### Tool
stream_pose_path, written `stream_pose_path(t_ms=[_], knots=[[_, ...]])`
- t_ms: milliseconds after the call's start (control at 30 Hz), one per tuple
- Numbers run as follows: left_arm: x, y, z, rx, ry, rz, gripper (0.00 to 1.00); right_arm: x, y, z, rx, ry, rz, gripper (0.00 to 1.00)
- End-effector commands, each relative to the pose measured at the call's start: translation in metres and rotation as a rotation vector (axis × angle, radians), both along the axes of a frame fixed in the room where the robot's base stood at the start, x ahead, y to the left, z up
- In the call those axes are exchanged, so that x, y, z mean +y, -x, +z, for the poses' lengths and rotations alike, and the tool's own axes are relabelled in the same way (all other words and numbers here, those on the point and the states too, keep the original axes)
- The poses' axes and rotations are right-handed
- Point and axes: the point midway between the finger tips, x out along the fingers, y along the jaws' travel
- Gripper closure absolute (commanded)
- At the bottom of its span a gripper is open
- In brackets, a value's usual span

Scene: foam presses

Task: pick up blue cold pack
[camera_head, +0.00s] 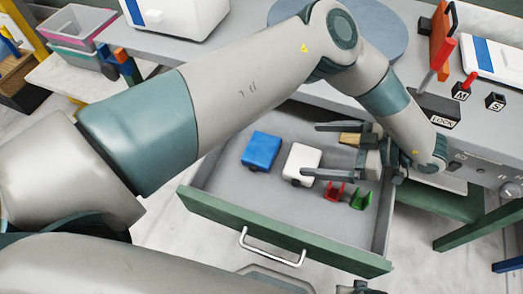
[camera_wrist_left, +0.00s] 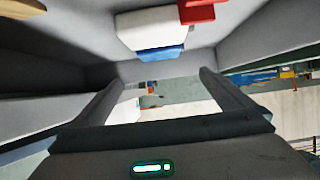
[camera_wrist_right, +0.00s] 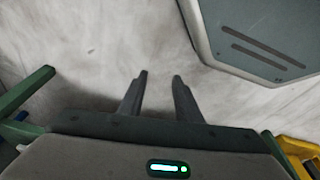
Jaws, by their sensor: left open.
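The blue cold pack (camera_head: 261,150) lies in the open drawer, left of a white pack (camera_head: 302,163). My left gripper (camera_head: 312,150) reaches in from the right, open, with its fingers pointing left over the white pack's area. The blue pack is beyond the fingertips and apart from them. In the left wrist view, the white pack (camera_wrist_left: 150,25) shows above the open fingers (camera_wrist_left: 160,78), with part of a blue block (camera_wrist_left: 158,54) next to it. My right gripper (camera_wrist_right: 159,77) is open and empty above the floor.
The drawer (camera_head: 215,208) has a green front and a metal handle. A red piece (camera_head: 334,191), a green piece (camera_head: 361,200) and a wooden block (camera_head: 350,139) lie near my left gripper. The grey worktop (camera_head: 440,95) stands behind. The drawer's left floor is bare.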

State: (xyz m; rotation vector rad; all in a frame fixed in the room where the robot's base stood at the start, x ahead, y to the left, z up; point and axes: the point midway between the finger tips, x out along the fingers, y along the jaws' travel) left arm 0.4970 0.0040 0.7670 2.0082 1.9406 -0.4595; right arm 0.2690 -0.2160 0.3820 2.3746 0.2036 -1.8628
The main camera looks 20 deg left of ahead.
Motion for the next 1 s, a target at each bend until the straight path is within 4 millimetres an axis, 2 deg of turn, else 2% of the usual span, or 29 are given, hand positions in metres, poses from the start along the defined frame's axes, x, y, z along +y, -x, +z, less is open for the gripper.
stream_pose_path(t_ms=[267, 700, 833, 1000], knots=[[0.016, 0.0, -0.007, 0.003, -0.001, 0.002, 0.0, -0.001, 0.002, -0.007, 0.003, 0.001, 0.0, 0.69], [0.085, -0.002, -0.04, 0.005, 0.0, 0.003, 0.0, -0.005, 0.011, -0.047, 0.009, 0.0, -0.001, 0.69], [0.1, -0.003, -0.048, 0.002, 0.0, 0.002, 0.0, -0.006, 0.014, -0.055, 0.009, 0.0, -0.002, 0.69], [0.109, -0.003, -0.053, 0.001, 0.0, 0.0, 0.0, -0.006, 0.016, -0.06, 0.009, 0.0, -0.002, 0.69]])
